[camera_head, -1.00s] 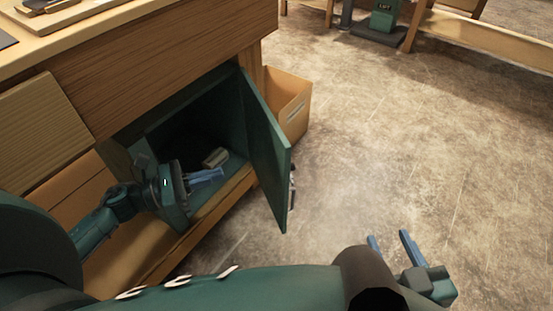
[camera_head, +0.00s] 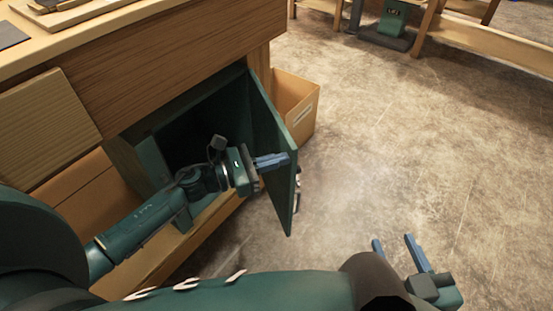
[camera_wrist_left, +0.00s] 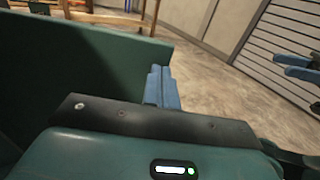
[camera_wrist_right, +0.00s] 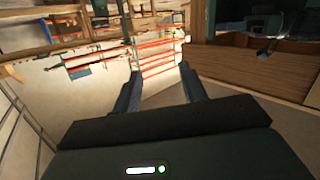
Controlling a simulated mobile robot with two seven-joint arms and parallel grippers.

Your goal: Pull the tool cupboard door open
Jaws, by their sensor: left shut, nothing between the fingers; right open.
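The green tool cupboard door (camera_head: 272,130) stands open, swung out from the cupboard (camera_head: 185,140) under the wooden bench. My left gripper (camera_head: 275,160) is shut and empty, in front of the cupboard opening. Its blue fingers lie against or very close to the door's inner face; I cannot tell if they touch. In the left wrist view the door (camera_wrist_left: 60,75) fills the left side, beside the shut fingers (camera_wrist_left: 160,85). The door's handle (camera_head: 297,195) shows at its outer side. My right gripper (camera_head: 398,252) is open and empty over the floor, also in the right wrist view (camera_wrist_right: 160,85).
A cardboard box (camera_head: 295,105) stands behind the door, beside the bench. The wooden bench (camera_head: 170,50) rises above the cupboard. The floor (camera_head: 410,150) right of the door is clear. Another bench with a green machine (camera_head: 390,25) stands at the back.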

